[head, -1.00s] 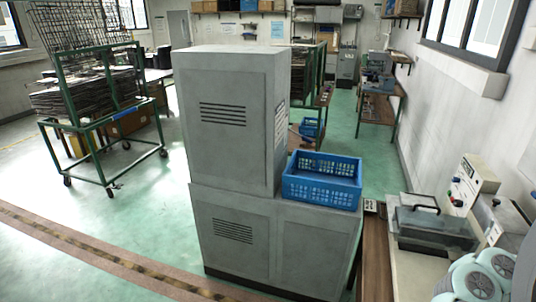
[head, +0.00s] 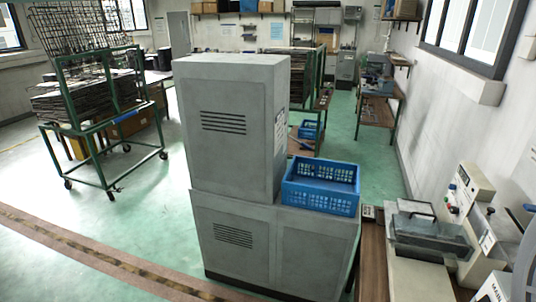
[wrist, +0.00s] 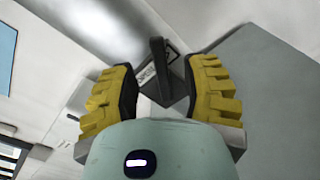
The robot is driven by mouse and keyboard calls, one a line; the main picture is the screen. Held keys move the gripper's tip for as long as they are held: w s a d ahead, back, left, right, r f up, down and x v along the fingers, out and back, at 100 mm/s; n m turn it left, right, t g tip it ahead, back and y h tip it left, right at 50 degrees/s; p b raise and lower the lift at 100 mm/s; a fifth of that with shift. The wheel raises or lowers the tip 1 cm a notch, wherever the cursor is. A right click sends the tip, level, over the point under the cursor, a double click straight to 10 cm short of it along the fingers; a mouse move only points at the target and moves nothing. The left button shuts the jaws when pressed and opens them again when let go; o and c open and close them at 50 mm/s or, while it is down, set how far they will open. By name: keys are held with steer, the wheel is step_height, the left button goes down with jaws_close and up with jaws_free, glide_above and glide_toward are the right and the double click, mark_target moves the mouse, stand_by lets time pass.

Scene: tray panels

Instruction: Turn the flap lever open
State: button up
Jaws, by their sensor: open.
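In the wrist view, a dark lever (wrist: 157,62) stands out from a dark, diamond-shaped plate with a small printed label (wrist: 148,76). The plate is on a pale grey surface. My gripper (wrist: 160,84) is open, with one yellow ridged finger on each side of the lever. A gap shows on both sides, and I see no clear contact. The lever's lower end and part of the plate are hidden by my gripper's body. I cannot make out my gripper or this lever in the head view.
A grey cabinet (head: 230,125) stands in the middle, with a blue crate (head: 320,198) on its lower part. A bench machine (head: 430,238) with a control box (head: 467,190) stands at right against the wall. A green trolley (head: 100,130) is at left. Open floor (head: 110,225) lies at left.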

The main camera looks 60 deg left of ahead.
steer(key=shift+p+x, duration=0.65)
steer(key=shift+x, duration=0.7)
steer(key=shift+w, duration=0.1)
jaws_close()
steer(key=shift+f, duration=0.1)
